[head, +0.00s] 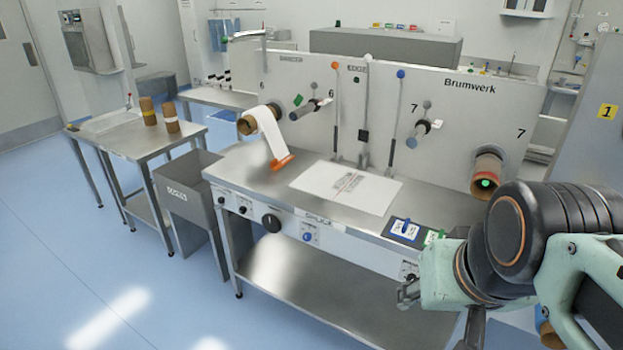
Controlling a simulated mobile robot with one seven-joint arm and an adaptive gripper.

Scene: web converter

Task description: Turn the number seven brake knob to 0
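The front rail of the steel machine table carries several knobs. A small dark knob (408,268) sits at its right end, just above and beside my gripper (405,293). Labels and pointer settings are too small to read, so I cannot tell which knob is number seven. My gripper is mostly hidden by my pale green wrist, and its finger opening is unclear.
The upright panel (452,125) bears two 7 marks and a brown core (487,172) on a spindle at right. A white web hangs from the left roll (262,125). A grey bin (185,205) stands left. The floor in front is clear.

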